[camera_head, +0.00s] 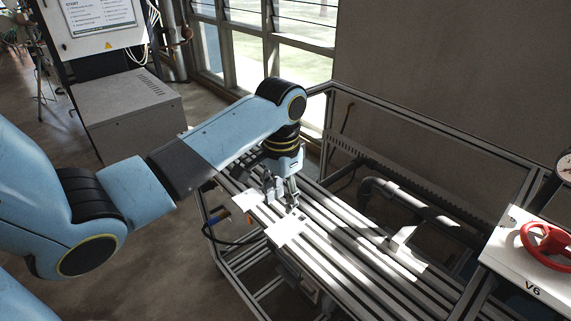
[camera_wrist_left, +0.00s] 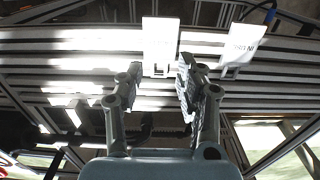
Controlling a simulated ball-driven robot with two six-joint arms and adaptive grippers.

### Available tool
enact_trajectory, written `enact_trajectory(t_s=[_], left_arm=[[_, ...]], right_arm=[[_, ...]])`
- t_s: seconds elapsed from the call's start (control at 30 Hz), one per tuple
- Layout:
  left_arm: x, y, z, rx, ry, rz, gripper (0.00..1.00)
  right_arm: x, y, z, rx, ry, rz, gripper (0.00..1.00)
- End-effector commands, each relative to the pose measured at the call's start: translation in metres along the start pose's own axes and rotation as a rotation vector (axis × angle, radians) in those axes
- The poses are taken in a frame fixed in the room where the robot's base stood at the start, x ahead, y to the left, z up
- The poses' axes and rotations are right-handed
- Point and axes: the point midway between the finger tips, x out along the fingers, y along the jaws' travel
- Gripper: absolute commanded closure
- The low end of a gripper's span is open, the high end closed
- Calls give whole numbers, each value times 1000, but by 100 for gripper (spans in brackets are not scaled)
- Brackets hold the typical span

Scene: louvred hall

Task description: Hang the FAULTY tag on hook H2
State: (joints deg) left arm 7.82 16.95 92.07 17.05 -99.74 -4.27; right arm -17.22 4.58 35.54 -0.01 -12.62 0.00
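A white tag (camera_head: 287,231) lies on the slatted bench top near its front edge. In the left wrist view this tag (camera_wrist_left: 160,38) is just beyond the gap between my fingers; I cannot read its lettering. A second white tag (camera_head: 247,200) lies to its left. In the left wrist view the second tag (camera_wrist_left: 240,45) has lettering that seems to start with "IN". My left gripper (camera_head: 281,200) points down over the bench beside the first tag. Its fingers (camera_wrist_left: 157,80) are apart with nothing held between them. Hook H2 and my right gripper are not in view.
The slatted bench (camera_head: 345,245) has bright sun patches. A white panel marked V6 (camera_head: 535,278) with a red handwheel (camera_head: 545,240) stands at the right. A metal frame (camera_head: 430,125) and pipes (camera_head: 400,192) run behind the bench. A grey cabinet (camera_head: 125,105) stands at the back left.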

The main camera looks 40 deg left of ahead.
Motion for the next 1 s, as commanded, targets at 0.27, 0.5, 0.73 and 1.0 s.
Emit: enact_trajectory(t_s=[0.27, 0.5, 0.73, 1.0], left_arm=[[39, 1, 1, -1, -4, 2, 63], [76, 0, 1, 0, -3, 0, 63], [94, 1, 2, 0, -4, 1, 63], [100, 2, 5, 0, -10, 5, 63]], right_arm=[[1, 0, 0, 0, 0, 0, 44], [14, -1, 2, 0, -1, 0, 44], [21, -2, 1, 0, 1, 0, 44], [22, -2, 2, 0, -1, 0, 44]])
